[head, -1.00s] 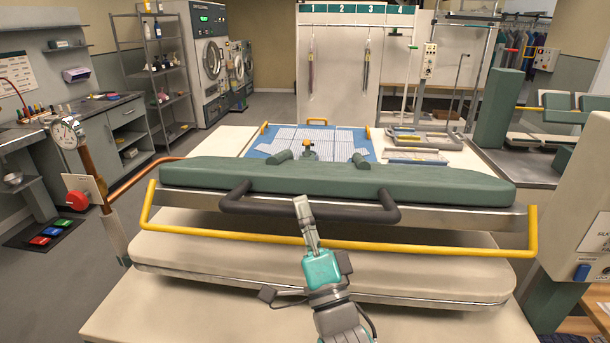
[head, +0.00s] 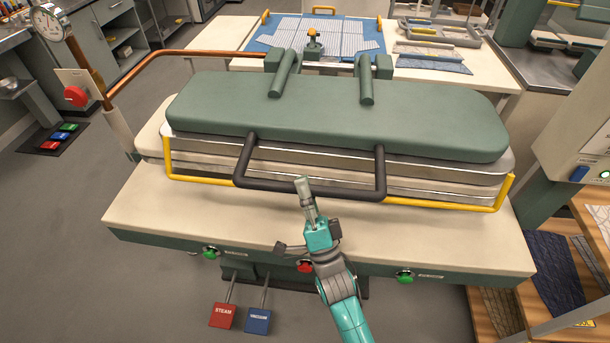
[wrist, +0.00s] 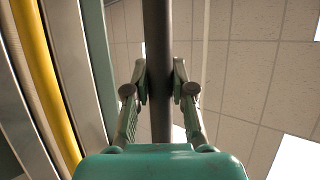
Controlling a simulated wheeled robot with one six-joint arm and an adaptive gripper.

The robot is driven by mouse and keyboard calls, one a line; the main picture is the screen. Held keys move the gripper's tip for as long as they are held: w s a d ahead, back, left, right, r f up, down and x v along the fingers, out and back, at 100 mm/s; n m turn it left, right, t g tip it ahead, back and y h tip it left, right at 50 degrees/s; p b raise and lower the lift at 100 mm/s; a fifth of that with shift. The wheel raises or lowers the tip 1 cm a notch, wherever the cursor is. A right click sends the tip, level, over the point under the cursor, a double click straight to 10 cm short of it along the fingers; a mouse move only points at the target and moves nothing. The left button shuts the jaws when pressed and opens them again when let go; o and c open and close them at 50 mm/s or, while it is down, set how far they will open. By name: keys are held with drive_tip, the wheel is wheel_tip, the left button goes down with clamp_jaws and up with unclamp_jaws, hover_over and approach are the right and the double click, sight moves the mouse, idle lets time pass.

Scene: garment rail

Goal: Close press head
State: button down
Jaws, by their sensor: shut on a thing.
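The press head (head: 330,115) is a long green padded slab with a metal edge. It lies low over the pale lower buck (head: 148,128), nearly level, with only a narrow gap or none visible at the front. A black U-shaped handle (head: 260,187) sticks out from its front. My gripper (head: 305,187) is at the middle of the handle's front bar. In the wrist view my gripper's two fingers (wrist: 160,92) are shut around the dark handle bar (wrist: 158,40). A yellow guard bar (head: 200,180) runs along the front below the head, and it also shows in the wrist view (wrist: 45,80).
The press table (head: 150,215) carries green and red buttons on its front. Red STEAM (head: 223,315) and blue VACUUM (head: 257,320) pedals stand below. A copper pipe (head: 180,55) and gauge (head: 47,22) are at left. A control box (head: 580,120) is at right.

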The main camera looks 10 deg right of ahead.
drive_tip(key=shift+s+f, duration=0.1)
drive_tip(key=shift+f, duration=0.7)
drive_tip(key=c, duration=1.1)
unclamp_jaws()
drive_tip(key=shift+c, duration=0.2)
drive_tip(key=shift+o, duration=0.8)
drive_tip(key=shift+r, duration=0.1)
drive_tip(key=v, duration=1.2)
